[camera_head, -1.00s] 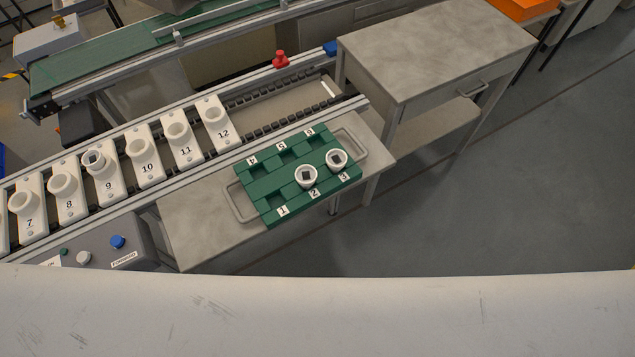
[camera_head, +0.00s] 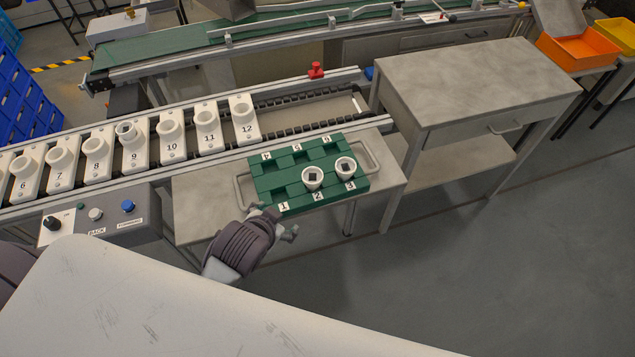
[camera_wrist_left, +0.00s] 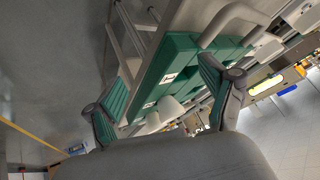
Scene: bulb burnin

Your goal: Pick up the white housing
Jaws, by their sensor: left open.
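The green tray (camera_head: 268,184) has numbered slots. One white housing (camera_head: 313,176) with a dark square in its top stands at slot 2, and another white housing (camera_head: 345,168) stands at slot 3. My left gripper (camera_head: 271,220) is at the tray's near left corner, close to slot 1. It is open and empty, apart from both housings. In the left wrist view, my left gripper (camera_wrist_left: 165,92) has its fingers spread, with the tray (camera_wrist_left: 166,74) and a white housing (camera_wrist_left: 171,109) beyond them. My right gripper is not in view.
The tray lies on a grey side table (camera_head: 210,207) beside the conveyor. White numbered holders (camera_head: 170,132) line the conveyor; the one at 9 (camera_head: 128,131) has an insert with a dark square.

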